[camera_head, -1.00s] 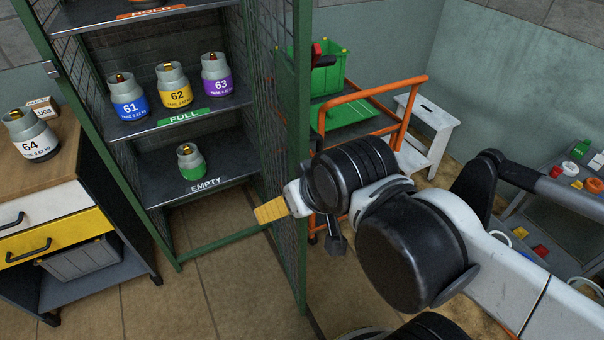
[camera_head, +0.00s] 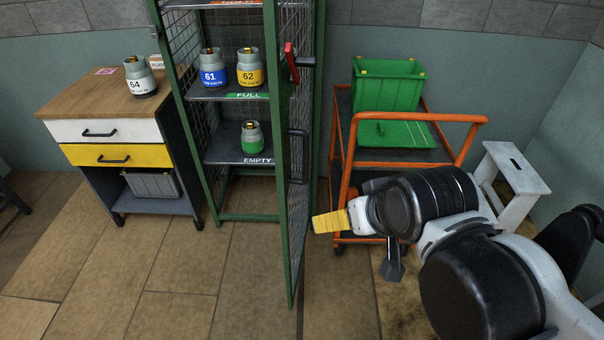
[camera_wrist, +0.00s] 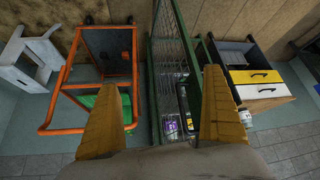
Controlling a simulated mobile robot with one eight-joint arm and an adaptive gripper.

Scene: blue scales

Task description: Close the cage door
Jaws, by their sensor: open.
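The cage door (camera_head: 292,200) is a tall green frame with wire mesh, standing open and seen nearly edge-on in the head view. A black handle bar (camera_head: 298,156) and a red lever (camera_head: 291,62) are on it. The green cage (camera_head: 192,150) behind it has an open front on the left side. My gripper (camera_head: 322,222), with yellow fingers, is just right of the door's lower half. In the wrist view my open gripper (camera_wrist: 162,77) has its fingers either side of the door (camera_wrist: 171,60) in the picture. Whether they touch it I cannot tell.
Cylinders 61 (camera_head: 212,70) and 62 (camera_head: 250,70) and a green-banded one (camera_head: 252,138) stand on the cage shelves. An orange cart (camera_head: 345,190) with a green crate (camera_head: 388,88) is close on the right. A drawer cabinet (camera_head: 95,130) is left. Floor in front is clear.

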